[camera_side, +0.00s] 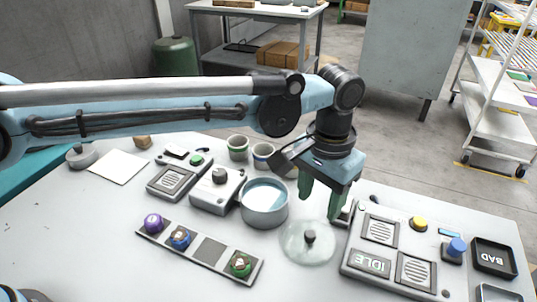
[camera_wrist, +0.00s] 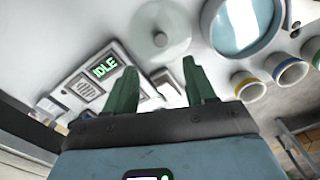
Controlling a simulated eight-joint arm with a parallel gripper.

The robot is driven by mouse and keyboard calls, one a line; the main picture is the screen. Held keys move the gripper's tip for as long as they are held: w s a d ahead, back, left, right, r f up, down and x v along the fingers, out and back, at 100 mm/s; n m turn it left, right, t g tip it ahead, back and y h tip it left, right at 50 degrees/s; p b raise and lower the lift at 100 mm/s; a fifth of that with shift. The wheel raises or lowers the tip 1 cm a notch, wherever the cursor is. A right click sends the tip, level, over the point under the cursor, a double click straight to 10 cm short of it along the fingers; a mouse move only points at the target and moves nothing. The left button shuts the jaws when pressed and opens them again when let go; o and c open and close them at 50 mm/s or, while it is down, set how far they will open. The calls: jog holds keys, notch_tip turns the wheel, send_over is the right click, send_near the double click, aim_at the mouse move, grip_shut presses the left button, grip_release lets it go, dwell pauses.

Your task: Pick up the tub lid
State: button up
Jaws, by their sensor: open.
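The tub lid (camera_side: 295,253) is a translucent round disc with a dark knob, lying flat on the table in the side view. My gripper (camera_side: 320,205) has green fingers pointing down, above and slightly behind the lid. Its fingers (camera_wrist: 159,68) are apart with nothing between them.
A panel reading IDLE (camera_side: 370,264) stands close to the right of the lid. A strip with several coloured knobs (camera_side: 210,250) lies to the left front. Small cups (camera_side: 238,147) stand behind the tub. A black BAD tray (camera_side: 493,258) is at far right.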

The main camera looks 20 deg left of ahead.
aim_at(310, 233)
notch_tip(310, 233, down, 4)
jog(key=shift+r, duration=0.1)
jog(key=shift+s+a+f, duration=0.15)
jog(key=shift+f, duration=1.2)
jog(key=shift+s+a+f, duration=0.1)
jog(key=shift+f, duration=1.2)
jog(key=shift+c, duration=0.3)
grip_shut()
